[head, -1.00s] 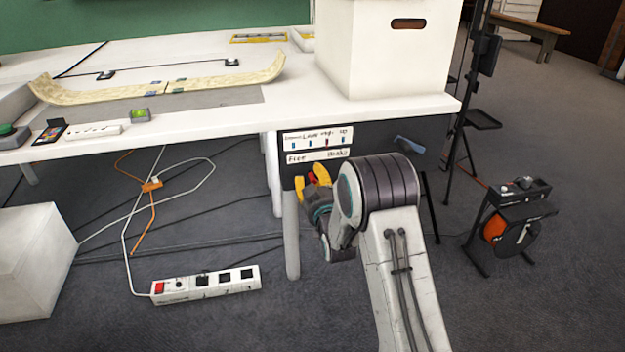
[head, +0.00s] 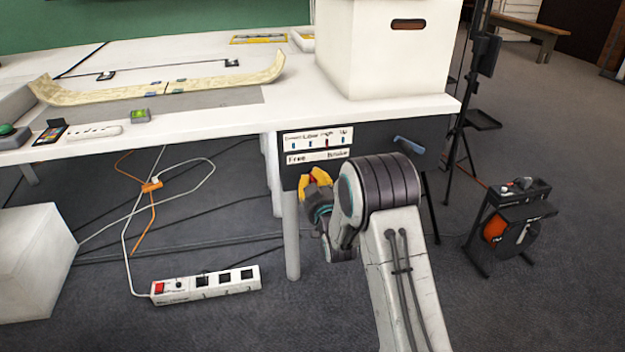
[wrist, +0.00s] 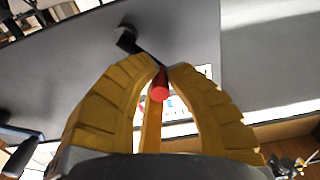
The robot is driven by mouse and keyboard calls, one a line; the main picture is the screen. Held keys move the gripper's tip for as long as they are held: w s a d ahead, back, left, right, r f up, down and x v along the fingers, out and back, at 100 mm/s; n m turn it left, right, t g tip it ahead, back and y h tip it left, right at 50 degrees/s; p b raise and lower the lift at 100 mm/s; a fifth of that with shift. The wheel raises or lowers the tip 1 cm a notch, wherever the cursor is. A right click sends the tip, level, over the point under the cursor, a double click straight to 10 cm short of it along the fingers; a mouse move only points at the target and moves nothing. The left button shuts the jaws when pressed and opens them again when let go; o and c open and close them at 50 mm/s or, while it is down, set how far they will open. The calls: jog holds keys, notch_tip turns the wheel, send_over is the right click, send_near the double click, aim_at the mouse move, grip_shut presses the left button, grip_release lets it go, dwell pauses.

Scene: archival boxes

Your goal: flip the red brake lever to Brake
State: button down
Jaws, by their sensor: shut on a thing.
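The red brake lever (wrist: 158,88) shows in the wrist view between the yellow fingers of my gripper (wrist: 162,75). My gripper is shut on its red end. A thin dark shaft runs from the red end to a black pivot on the grey panel. In the head view my gripper (head: 315,178) is at the panel under the table edge, and a bit of the red lever (head: 313,179) shows between the fingers. Above it, a white label strip (head: 318,157) reads "Free" at left and "Brake" at right. The fingers hide much of the lever in the head view.
The white table (head: 200,132) overhangs the panel, with a white box (head: 390,60) on its corner. A table leg (head: 291,235) stands just left of my gripper. A power strip (head: 205,285) and cables lie on the floor. A black tripod stand (head: 462,120) is at the right.

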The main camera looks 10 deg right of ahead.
jog(key=shift+d+m, duration=0.15)
jog(key=shift+m, duration=0.35)
jog(key=c, duration=1.2)
grip_release()
jog(key=shift+c, duration=0.2)
jog(key=s, duration=1.2)
jog(key=shift+o, duration=0.4)
